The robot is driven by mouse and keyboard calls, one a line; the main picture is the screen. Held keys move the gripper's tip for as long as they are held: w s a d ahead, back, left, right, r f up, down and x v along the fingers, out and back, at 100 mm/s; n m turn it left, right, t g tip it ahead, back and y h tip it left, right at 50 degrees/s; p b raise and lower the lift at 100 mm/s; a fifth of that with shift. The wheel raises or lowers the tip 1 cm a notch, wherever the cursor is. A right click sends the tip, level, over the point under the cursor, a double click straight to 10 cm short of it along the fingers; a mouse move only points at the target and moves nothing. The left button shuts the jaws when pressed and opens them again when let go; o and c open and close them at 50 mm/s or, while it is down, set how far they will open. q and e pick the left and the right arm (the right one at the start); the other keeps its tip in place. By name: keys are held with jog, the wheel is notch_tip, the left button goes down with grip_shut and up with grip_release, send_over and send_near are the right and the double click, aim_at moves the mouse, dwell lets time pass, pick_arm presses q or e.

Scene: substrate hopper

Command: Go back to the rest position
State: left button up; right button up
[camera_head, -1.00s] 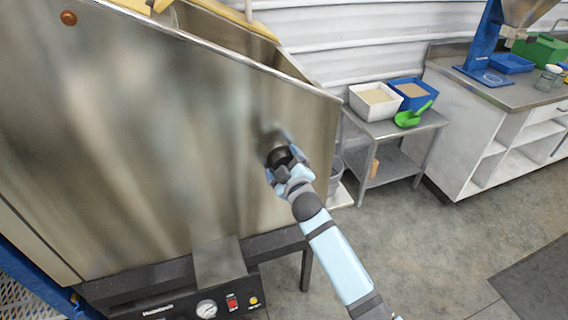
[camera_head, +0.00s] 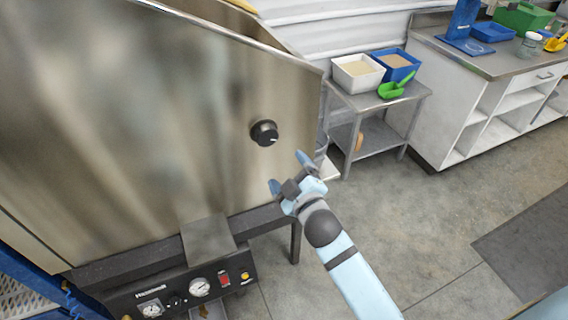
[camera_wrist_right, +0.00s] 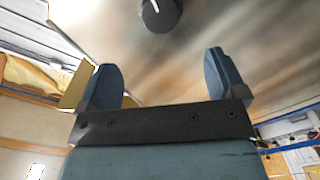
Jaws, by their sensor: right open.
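My right gripper (camera_head: 289,174) is open and empty, a little below and to the right of a black knob (camera_head: 264,133) in the head view. The knob sits on the steel side of the hopper (camera_head: 150,110) and has a white pointer mark. In the right wrist view the two blue fingers of my right gripper (camera_wrist_right: 163,82) stand wide apart. The knob (camera_wrist_right: 160,14) shows beyond them at the top, apart from both fingertips. My left gripper is in neither view.
A control panel (camera_head: 190,290) with gauges and buttons sits under the hopper. A small steel table (camera_head: 385,103) holds a white bin (camera_head: 358,73), a blue bin (camera_head: 397,65) and a green scoop (camera_head: 396,86). A workbench (camera_head: 480,95) stands at right. The floor (camera_head: 400,215) between is open.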

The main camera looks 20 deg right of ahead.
jog(key=shift+s, duration=0.1)
dwell(0.4)
jog(key=s+f+m+g+y+p, duration=0.1)
jog(key=s+f+m+g+p, duration=0.2)
jog(key=s, duration=0.7)
jog(key=s+f+m+g+y+p, duration=0.1)
jog(key=s+f+m+g+p, duration=0.2)
jog(key=s+f+p, duration=0.4)
jog(key=s+g+p, duration=0.1)
jog(key=s, duration=0.3)
jog(key=shift+a+f+y, duration=0.15)
jog(key=shift+f+y, duration=0.15)
jog(key=shift+f, duration=0.05)
